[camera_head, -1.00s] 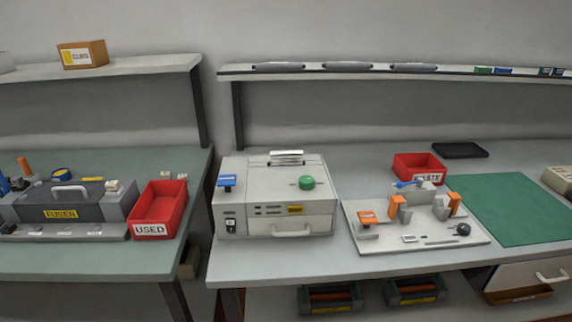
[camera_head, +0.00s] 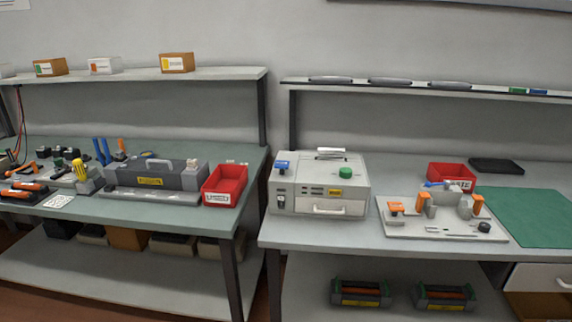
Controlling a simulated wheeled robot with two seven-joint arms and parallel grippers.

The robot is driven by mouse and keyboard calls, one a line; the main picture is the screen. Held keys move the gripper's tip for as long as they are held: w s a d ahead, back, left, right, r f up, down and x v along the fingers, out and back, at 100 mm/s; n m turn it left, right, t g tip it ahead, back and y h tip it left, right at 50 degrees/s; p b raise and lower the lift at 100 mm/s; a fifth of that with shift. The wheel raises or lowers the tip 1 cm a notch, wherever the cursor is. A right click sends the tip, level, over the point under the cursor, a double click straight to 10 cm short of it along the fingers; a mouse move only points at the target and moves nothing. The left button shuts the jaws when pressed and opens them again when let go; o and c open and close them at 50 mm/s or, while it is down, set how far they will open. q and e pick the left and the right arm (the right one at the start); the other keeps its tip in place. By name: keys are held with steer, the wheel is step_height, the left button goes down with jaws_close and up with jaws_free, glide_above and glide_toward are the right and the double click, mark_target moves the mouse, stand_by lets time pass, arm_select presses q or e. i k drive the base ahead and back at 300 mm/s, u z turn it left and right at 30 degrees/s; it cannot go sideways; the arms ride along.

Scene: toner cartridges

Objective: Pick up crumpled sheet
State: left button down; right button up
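I cannot pick out a crumpled sheet for certain. A pale strip, perhaps paper, (camera_head: 331,153) shows at the top rear of the light grey printer-like machine (camera_head: 318,188) on the right bench. A small whitish lump (camera_head: 192,163) sits on the dark grey fuser unit (camera_head: 155,177) on the left bench, too small to identify. Small pale bits show behind the red bin (camera_head: 224,186) at the left bench's right end. Neither of my grippers is in view.
A gap separates the left bench (camera_head: 150,216) from the right bench (camera_head: 330,236). The right bench holds a fixture plate (camera_head: 440,230) with orange clamps, another red bin (camera_head: 451,177) and a green mat (camera_head: 530,217). Boxes (camera_head: 177,63) stand on the left upper shelf.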

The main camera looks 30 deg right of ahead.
mark_target(324, 154)
steer(key=u, duration=0.25)
steer(key=i, duration=0.85)
steer(key=z, duration=0.15)
